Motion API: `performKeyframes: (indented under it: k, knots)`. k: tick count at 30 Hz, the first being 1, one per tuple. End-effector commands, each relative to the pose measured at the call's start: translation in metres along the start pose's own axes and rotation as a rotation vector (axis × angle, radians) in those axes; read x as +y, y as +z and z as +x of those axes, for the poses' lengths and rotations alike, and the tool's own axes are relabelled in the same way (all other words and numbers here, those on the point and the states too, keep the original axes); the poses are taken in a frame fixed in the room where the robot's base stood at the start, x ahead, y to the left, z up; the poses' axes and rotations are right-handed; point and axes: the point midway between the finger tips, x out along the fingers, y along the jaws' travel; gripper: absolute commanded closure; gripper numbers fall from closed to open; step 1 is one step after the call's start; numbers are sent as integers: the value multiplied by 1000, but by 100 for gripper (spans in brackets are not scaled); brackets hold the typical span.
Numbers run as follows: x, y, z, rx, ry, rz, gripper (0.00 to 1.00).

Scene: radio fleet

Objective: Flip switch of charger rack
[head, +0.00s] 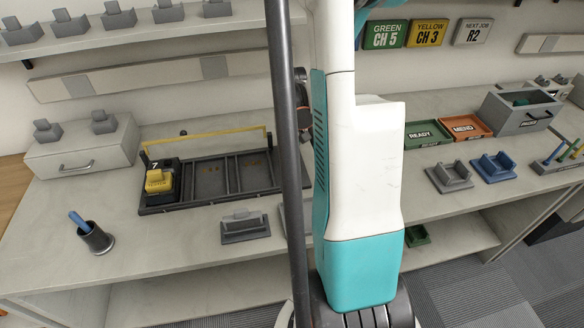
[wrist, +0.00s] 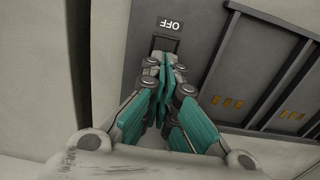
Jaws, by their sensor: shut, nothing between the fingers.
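The charger rack (head: 208,207) is a dark tray with several bays on the counter, with a yellow bar along its back. In the wrist view, the grey end panel of the rack (wrist: 212,50) carries an upside-down OFF label (wrist: 170,23). A dark switch (wrist: 166,44) sits just below the label in the picture, partly covered by the fingertips. My gripper (wrist: 165,70) is shut and empty, its tips right at the switch; contact cannot be told. The gripper is not clearly visible in the head view.
A yellow radio (head: 159,181) stands in the leftmost bay, marked 7. A grey cradle (head: 244,227) and a pen cup (head: 95,238) stand in front. A drawer box (head: 83,148) is at left. READY (head: 427,134) and MEND (head: 466,127) trays lie at right.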

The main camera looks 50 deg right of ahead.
Motion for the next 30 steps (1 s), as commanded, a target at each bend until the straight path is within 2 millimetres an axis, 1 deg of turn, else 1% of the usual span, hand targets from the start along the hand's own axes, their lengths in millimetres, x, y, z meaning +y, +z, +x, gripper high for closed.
performKeyframes:
  k: [30]
  knots:
    - [0,0,14,0,0,0,100]
